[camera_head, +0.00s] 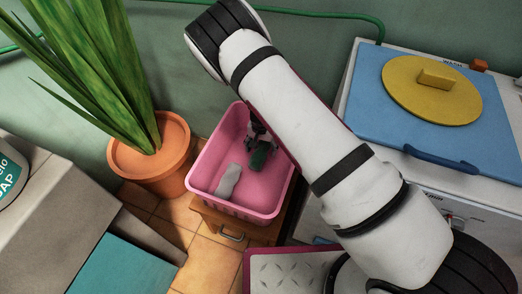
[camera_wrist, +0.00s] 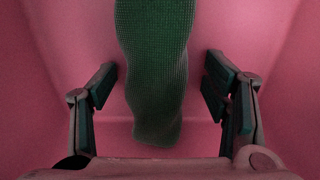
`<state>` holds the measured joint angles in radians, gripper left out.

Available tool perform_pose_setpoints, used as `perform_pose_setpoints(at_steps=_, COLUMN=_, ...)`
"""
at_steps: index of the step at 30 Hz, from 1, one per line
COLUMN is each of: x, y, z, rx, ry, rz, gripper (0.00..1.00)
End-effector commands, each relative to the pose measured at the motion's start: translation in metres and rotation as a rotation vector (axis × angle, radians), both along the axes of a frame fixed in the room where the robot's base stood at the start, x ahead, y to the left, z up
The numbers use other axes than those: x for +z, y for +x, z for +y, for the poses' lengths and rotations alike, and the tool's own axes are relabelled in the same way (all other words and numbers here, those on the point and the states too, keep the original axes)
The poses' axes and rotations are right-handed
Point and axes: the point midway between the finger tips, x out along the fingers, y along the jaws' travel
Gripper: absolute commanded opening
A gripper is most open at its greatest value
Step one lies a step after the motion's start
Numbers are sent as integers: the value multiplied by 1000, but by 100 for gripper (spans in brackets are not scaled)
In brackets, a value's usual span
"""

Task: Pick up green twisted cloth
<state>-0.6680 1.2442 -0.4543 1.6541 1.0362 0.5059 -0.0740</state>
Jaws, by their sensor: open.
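The green twisted cloth (camera_wrist: 154,70) lies in the pink basket (camera_wrist: 55,30). In the wrist view it runs from the top edge down between my open fingers, with a gap on each side. My gripper (camera_wrist: 161,95) is open and empty, its two fingers on either side of the cloth. My gripper (camera_head: 256,135) reaches down inside the basket, partly hidden by my arm.
A pale grey lump (camera_head: 229,180) lies in the basket left of the cloth. The basket stands on a wooden cabinet (camera_head: 220,223). A potted plant (camera_head: 152,160) stands close on the left. A white washer with a blue top (camera_head: 365,105) and yellow lid (camera_head: 425,100) stands on the right.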

Motion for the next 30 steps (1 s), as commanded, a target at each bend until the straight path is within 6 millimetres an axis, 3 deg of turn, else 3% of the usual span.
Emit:
perform_pose_setpoints(at_steps=3, x=1, y=0, z=0, rx=0, ry=0, rz=0, gripper=67)
perform_pose_setpoints(at_steps=9, x=1, y=0, z=0, rx=-1, ry=0, rz=0, gripper=22)
perform_pose_setpoints(at_steps=11, x=1, y=0, z=0, rx=-1, ry=0, rz=0, gripper=11)
perform_pose_setpoints(at_steps=22, x=5, y=0, z=0, rx=-1, ry=1, rz=0, gripper=11)
perform_pose_setpoints(at_steps=30, x=36, y=1, z=1, rx=-1, ry=2, rz=-2, gripper=11)
